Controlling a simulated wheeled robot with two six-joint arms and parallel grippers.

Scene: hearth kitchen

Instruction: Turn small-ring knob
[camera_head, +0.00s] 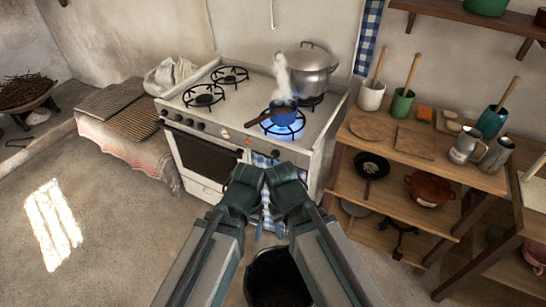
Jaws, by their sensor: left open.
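The white stove (232,122) stands against the back wall. Dark round knobs (188,122) line the left part of its front panel, and a small one (275,153) shows farther right, above my grippers. I cannot tell which knob belongs to the small ring. My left gripper (249,174) is open in front of the oven, below the panel. My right gripper (283,173) is close beside it; its fingers are not clear. Neither gripper visibly holds a knob.
A large lidded pot (307,68) stands on the back right ring. A wooden shelf unit (352,144) with crocks and pans stands right. A dark bucket (278,278) sits between my arms. Floor at left is clear.

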